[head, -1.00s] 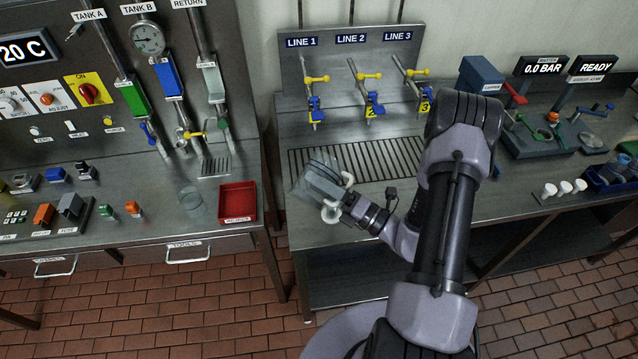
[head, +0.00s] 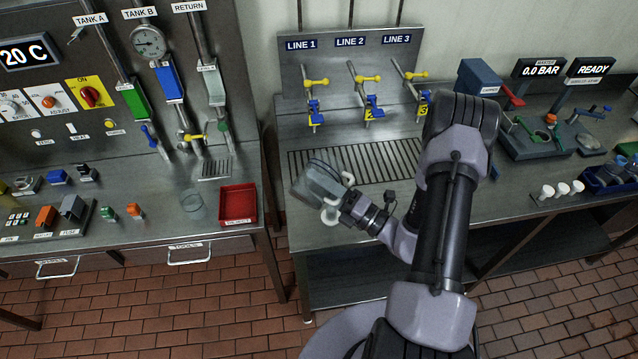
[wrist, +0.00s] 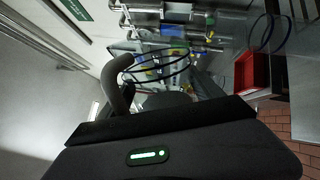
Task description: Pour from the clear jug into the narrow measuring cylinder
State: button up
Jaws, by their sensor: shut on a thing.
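My gripper (head: 336,192) is shut on the clear jug (head: 312,180) and holds it up over the front left part of the middle bench, tilted to the left. Pale curved parts, seemingly its handle (head: 331,215), show on both sides of the gripper. In the wrist view the handle (wrist: 115,85) looks dark and thick, beside the jug's dark oval rim (wrist: 157,66). The liquid level cannot be told. I cannot make out the narrow measuring cylinder; the jug and arm may hide it. A clear round glass vessel (head: 192,203) stands on the left bench.
A red tray (head: 238,204) lies right of the glass vessel. A slotted drain grate (head: 385,163) lies behind the jug, below the yellow-handled line valves (head: 365,79). A gap separates the two benches.

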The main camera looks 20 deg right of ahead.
jog(key=shift+w+d+r+m+h+p, duration=0.1)
jog(key=shift+d+r+m+h+p, duration=0.05)
jog(key=shift+r+m+p, duration=0.55)
jog(key=shift+w+d+r+m+h+p, duration=0.15)
jog(key=shift+m+p, duration=0.3)
jog(key=shift+m, duration=0.45)
dwell(0.3)
jog(key=shift+s, duration=0.1)
